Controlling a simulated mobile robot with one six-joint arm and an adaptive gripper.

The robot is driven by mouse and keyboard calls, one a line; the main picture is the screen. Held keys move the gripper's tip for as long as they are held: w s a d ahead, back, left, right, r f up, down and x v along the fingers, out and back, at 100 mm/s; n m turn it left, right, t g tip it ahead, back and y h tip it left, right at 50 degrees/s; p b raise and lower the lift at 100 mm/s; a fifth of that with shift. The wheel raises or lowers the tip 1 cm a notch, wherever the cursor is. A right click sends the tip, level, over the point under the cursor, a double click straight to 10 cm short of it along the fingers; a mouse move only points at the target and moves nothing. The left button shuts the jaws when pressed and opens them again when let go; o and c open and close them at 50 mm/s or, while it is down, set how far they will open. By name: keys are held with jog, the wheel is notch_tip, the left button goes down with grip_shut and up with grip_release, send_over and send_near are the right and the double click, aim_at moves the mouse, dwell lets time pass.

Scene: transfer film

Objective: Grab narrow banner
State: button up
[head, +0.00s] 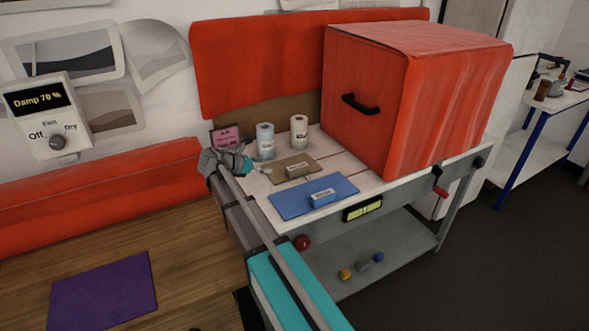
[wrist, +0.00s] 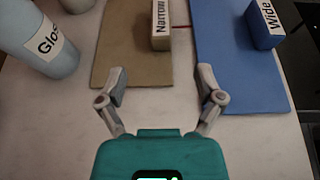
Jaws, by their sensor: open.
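The narrow banner is a flat brown sheet (head: 282,178) on the white workbench, also in the wrist view (wrist: 122,45). A tan block labelled "Narrow" (wrist: 160,32) sits on it, also in the head view (head: 298,167). My gripper (wrist: 161,84) is open, with nothing between its fingers. In the wrist view its left fingertip overlaps the brown sheet's near edge and its right fingertip overlaps the blue sheet; whether they touch is unclear. In the head view my gripper (head: 250,165) is at the bench's left end, left of the brown sheet.
A blue sheet (head: 283,204) with a block labelled "Wide" (wrist: 262,20) lies beside the brown one. A blue roll (head: 265,145) and a white roll (head: 299,137) stand behind. A large red box (head: 400,95) fills the bench's right side. A purple mat (head: 103,290) lies at lower left.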

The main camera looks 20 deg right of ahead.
aim_at(295, 167)
jog(key=shift+d, duration=0.2)
jog(key=b+x, duration=0.3)
jog(key=x, duration=0.4)
jog(key=shift+s+d+f, duration=0.15)
jog(key=shift+f, duration=0.1)
jog(key=shift+d+f, duration=0.1)
jog(key=shift+d, duration=0.5)
jog(key=shift+b+x, duration=1.05)
jog(key=shift+x, duration=1)
jog(key=shift+d+f, duration=0.35)
jog(key=shift+d, duration=0.1)
